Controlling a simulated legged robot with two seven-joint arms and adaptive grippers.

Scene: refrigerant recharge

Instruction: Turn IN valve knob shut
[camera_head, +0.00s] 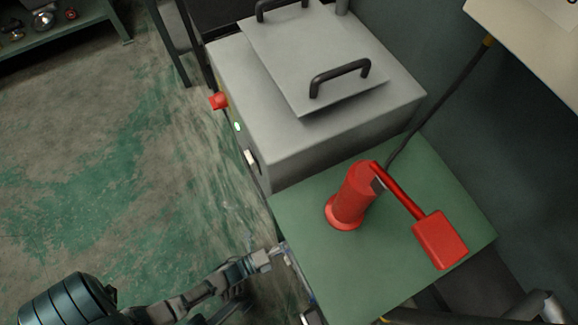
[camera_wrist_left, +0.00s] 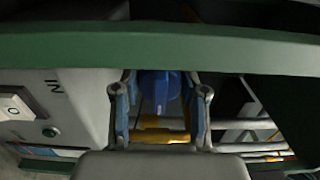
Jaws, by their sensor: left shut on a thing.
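The blue IN valve knob (camera_wrist_left: 160,86) shows in the left wrist view, under the green table edge. The letters IN stand upside down on the pale panel (camera_wrist_left: 82,100) to its left. My left gripper (camera_wrist_left: 160,102) has one finger on each side of the knob and is shut on it. The lower part of the knob is close to a yellow pipe (camera_wrist_left: 160,135). In the head view my left gripper (camera_head: 283,254) reaches in from the lower left to the green table's side; the knob is hidden there. My right gripper is not in view.
The green table (camera_head: 310,240) carries a red cylinder (camera_head: 352,195) with a red paddle-like piece (camera_head: 440,240). A grey machine (camera_head: 330,130) with black handles stands behind, with a red button (camera_head: 219,101) on its side. Open floor lies to the left.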

